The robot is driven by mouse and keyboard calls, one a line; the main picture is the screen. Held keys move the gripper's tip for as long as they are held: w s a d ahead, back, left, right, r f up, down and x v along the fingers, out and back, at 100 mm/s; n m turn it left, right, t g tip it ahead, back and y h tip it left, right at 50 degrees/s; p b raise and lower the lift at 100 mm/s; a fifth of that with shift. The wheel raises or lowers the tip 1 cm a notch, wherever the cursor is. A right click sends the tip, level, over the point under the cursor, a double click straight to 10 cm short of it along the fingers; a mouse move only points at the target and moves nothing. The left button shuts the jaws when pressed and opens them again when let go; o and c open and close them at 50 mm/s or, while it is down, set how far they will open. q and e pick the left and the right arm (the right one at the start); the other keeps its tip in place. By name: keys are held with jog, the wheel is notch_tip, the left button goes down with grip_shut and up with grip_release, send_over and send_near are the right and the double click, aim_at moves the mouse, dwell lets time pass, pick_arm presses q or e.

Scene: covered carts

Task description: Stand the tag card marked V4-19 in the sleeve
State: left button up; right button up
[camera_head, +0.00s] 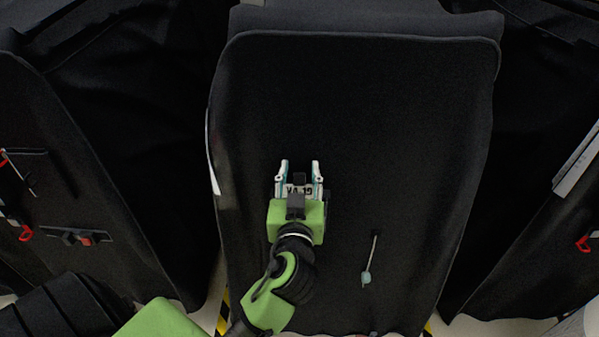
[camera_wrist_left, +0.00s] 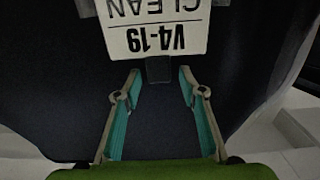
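The white tag card (camera_wrist_left: 155,35) shows upside down in the left wrist view, with V4-19 and CLEAN in black letters. Its outer part runs out of that frame. A small dark tab (camera_wrist_left: 158,70) sits at its edge, between the fingertips. I cannot make out the sleeve. My right gripper is not in view.
The black covered cart (camera_head: 400,110) fills the middle. A small pale teal piece on a thin stem (camera_head: 366,277) is on its cover at lower right.

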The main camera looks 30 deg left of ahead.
pick_arm(q)
jog(key=v, duration=1.2)
jog(key=shift+s, duration=0.1)
jog(key=w+d+f+m+g+h, duration=0.1)
jog(key=w+d+f+m+h, duration=0.2)
jog(key=f, duration=0.9)
jog(key=w+d+f+m+g+h, duration=0.1)
jog(key=d+f+m+h, duration=0.3)
jog(key=f, duration=0.8)
jog(key=s+d+f+m+g+h, duration=0.1)
jog(key=s+d+f+g, duration=0.15)
jog(key=f, duration=0.65)
jog(key=s+d+f+m+g, duration=0.1)
jog(key=s+f, duration=0.3)
jog(key=f, duration=0.5)
jog(key=s+a+f+g+h, duration=0.1)
jog(key=s+f+g, duration=0.3)
jog(key=s+f, duration=0.9)
jog(key=s+a+f+g, duration=0.2)
jog(key=s+f, duration=0.4)
jog(key=s, duration=0.3)
jog(key=s+a+f+g, duration=0.2)
jog(key=s+a+f, duration=0.3)
jog(key=s+f, duration=0.2)
jog(key=shift+s+g+h, duration=0.3)
jog(key=shift+s+g, duration=0.05)
jog(key=shift+s, duration=0.75)
